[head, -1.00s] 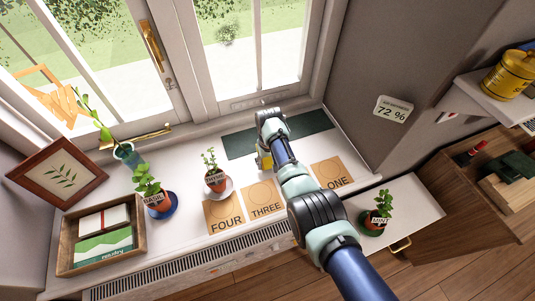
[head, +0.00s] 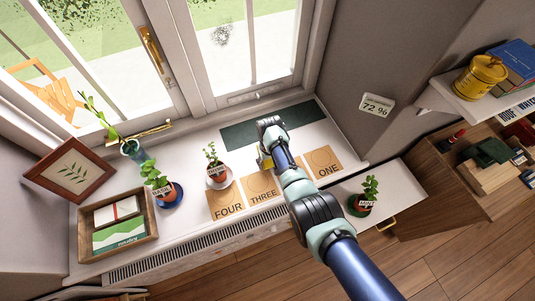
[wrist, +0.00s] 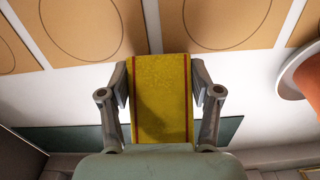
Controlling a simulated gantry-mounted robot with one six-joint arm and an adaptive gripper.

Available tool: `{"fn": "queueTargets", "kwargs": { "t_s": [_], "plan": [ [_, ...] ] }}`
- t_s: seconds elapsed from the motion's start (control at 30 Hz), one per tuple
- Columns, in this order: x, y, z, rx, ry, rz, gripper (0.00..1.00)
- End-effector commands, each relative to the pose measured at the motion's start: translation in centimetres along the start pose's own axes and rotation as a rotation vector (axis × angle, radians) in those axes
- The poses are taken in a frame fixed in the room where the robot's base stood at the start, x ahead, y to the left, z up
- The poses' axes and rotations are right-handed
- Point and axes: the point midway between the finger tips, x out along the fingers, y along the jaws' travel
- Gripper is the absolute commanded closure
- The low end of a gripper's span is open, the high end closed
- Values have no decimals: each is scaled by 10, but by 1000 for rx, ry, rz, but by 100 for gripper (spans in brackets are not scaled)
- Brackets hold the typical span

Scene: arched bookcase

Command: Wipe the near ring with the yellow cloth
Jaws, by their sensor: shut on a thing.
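My gripper (wrist: 160,85) is shut on the yellow cloth (wrist: 160,100), a flat strip with red edge lines that stands out between the two fingers in the wrist view. In the head view a small piece of the cloth (head: 264,161) shows below my wrist, just behind the THREE card (head: 261,189). My arm covers the area between the THREE and ONE (head: 323,162) cards. Thin circles show on the cards, including the FOUR card (head: 226,203). I cannot tell a separate ring mark on the white sill. Whether the cloth touches the surface is unclear.
A rosemary pot (head: 218,175) on a white saucer stands left of my gripper. A basil pot (head: 164,193), a wooden box (head: 150,215) and a leaf picture (head: 70,170) are farther left. A dark green mat (head: 238,135) lies behind. A mint pot (head: 360,206) stands at right.

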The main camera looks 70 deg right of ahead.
Motion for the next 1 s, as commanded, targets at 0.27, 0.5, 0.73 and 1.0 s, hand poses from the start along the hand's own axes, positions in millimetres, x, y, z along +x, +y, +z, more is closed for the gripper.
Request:
{"fn": "queueTargets", "kwargs": {
  "t_s": [0.27,0.5,0.73,1.0],
  "plan": [
    [3,1,19,1,-13,0,95],
    [5,1,20,1,-15,0,95],
    [-18,1,19,1,-14,0,95],
    [-52,1,17,1,-10,0,95]
  ]
}}
